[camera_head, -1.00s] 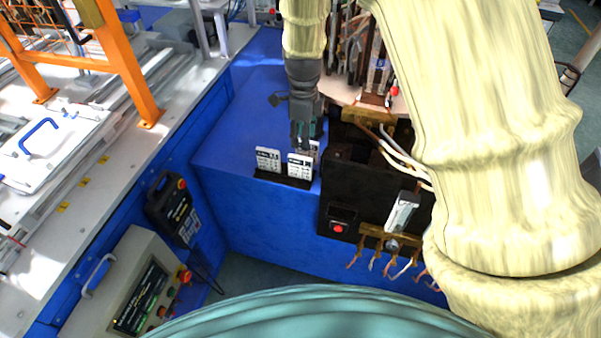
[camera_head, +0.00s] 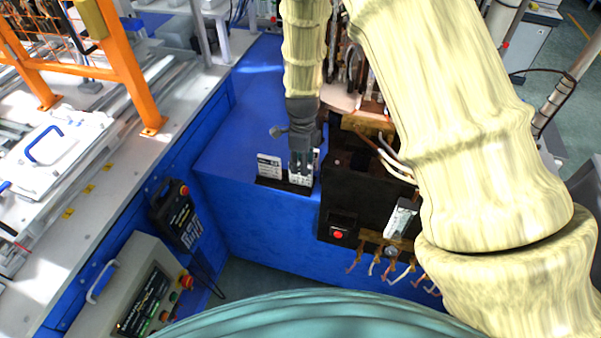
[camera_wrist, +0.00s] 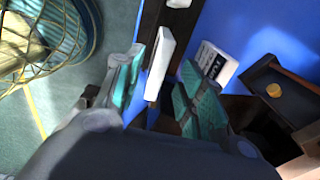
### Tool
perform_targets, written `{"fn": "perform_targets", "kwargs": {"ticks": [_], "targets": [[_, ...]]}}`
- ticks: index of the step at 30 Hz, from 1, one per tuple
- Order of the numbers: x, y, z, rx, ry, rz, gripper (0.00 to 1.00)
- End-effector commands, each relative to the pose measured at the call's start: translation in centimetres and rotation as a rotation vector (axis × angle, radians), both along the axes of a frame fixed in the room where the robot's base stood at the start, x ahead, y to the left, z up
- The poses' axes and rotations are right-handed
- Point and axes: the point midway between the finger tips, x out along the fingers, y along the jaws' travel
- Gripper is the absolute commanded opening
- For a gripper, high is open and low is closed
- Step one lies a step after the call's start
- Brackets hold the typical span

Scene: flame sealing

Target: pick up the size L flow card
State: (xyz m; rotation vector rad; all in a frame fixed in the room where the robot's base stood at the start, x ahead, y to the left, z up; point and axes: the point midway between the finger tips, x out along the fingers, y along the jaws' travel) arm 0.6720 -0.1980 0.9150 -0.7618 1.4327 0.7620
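White flow cards stand upright in a dark holder (camera_head: 268,182) on the blue bench corner. The left card (camera_head: 269,166) is clear of my gripper (camera_head: 301,170). The middle card (camera_head: 299,180) is partly hidden behind the fingers. In the wrist view, my gripper (camera_wrist: 160,90) is open, with teal-padded fingers on either side of a white card (camera_wrist: 160,62) seen nearly edge-on. I cannot tell whether the pads touch it. A card with dark print (camera_wrist: 213,62) stands beyond the right finger. The size letters are too small to read.
A black machine block (camera_head: 350,185) with a red button (camera_head: 338,234) stands just right of the cards. Loose wires (camera_head: 385,265) hang from its front. The blue bench top (camera_head: 245,120) behind the cards is mostly clear. A control box (camera_head: 145,290) stands at lower left.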

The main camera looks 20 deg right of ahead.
Motion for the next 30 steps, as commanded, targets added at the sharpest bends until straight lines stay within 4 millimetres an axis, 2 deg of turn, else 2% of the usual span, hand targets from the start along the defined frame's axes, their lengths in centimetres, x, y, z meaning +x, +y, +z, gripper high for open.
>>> {"fn": "perform_targets", "kwargs": {"ticks": [12,22,23,29,30], "targets": [[-0.2,0.4,-3.3,0.001,0.001,-0.002,0.39],[-0.2,0.4,-3.7,0.000,0.000,-0.001,0.39],[-0.2,0.4,-3.7,0.000,0.000,-0.001,0.37],[-0.2,0.4,-3.7,0.000,0.000,-0.001,0.01],[-0.2,0.4,-3.7,0.000,0.000,-0.001,0.00]]}}
